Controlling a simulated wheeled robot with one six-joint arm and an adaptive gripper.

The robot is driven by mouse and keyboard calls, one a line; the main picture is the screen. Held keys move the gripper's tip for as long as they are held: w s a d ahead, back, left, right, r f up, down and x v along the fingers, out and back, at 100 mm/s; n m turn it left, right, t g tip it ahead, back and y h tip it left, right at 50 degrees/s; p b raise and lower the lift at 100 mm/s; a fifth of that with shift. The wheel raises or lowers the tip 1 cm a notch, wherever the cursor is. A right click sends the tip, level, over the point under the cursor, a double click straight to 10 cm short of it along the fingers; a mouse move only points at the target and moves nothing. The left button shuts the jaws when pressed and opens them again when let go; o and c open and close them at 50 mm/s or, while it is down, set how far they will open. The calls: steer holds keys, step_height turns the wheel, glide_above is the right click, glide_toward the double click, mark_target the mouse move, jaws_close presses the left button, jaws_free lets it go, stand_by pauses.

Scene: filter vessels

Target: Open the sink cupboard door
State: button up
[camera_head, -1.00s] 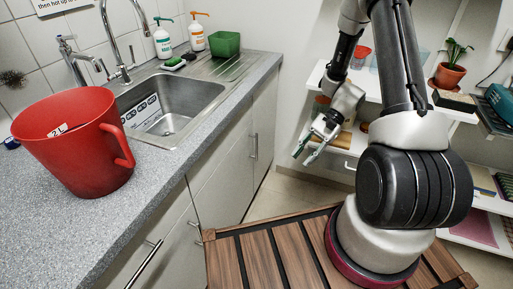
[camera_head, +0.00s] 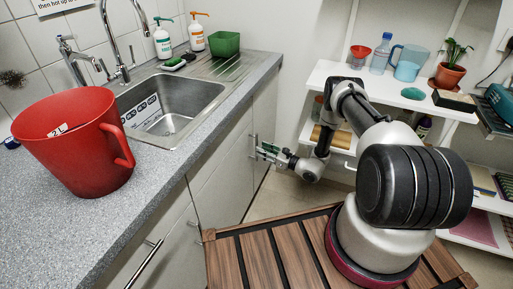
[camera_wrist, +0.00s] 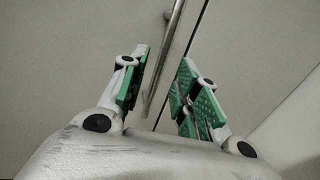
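The sink cupboard is the pale grey front under the worktop, with a door (camera_head: 222,188) below the sink and another panel beside it to the right. A slim upright metal handle (camera_wrist: 163,55) shows in the wrist view, next to a dark vertical seam between two panels. My gripper (camera_head: 262,150) is at the handle area of the cupboard front in the head view and partly hides it. In the wrist view my gripper (camera_wrist: 158,88) has its green-padded fingers apart, with the handle's lower end between them. Contact with the handle cannot be told.
A red jug (camera_head: 75,145) stands on the worktop (camera_head: 50,230) left of the sink (camera_head: 170,108). Bottles and a green tub (camera_head: 224,44) stand behind it. White shelves (camera_head: 330,72) with a plant and a blue jug are at the right. Some floor is free below the cupboard.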

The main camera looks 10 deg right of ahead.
mark_target(256, 157)
steer(key=shift+x, duration=2.2)
jaws_close()
